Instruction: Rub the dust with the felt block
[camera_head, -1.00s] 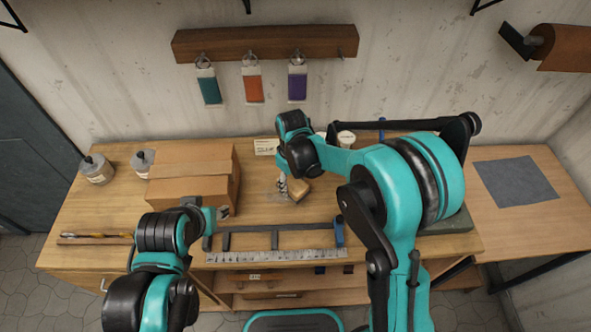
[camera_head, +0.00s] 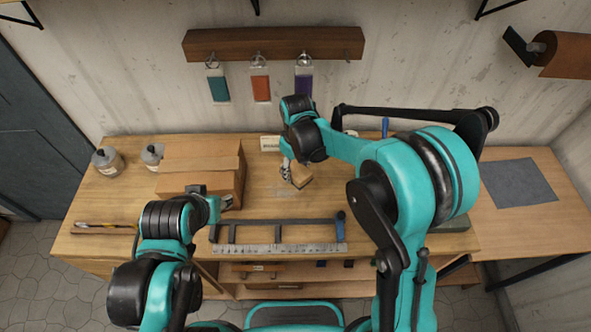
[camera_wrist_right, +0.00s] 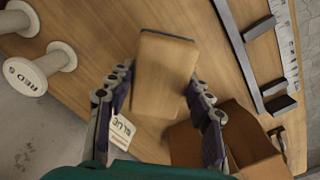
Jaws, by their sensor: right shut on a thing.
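The felt block (camera_head: 301,176) is a tan block with a darker edge, over the wooden bench near its middle. It also shows in the right wrist view (camera_wrist_right: 163,75), between the two fingers. My right gripper (camera_head: 288,172) points down and is shut on the block. I cannot tell whether the block touches the bench. A faint greyish patch on the bench just left of the block may be dust; I cannot make it out clearly. My left gripper (camera_head: 226,202) is by the front right corner of the cardboard box, and its fingers are too small to read.
The cardboard box (camera_head: 185,184) stands left of the block. A dark rack (camera_head: 262,222) and a metal ruler (camera_head: 275,249) lie along the front edge. Bare bench surrounds the block.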

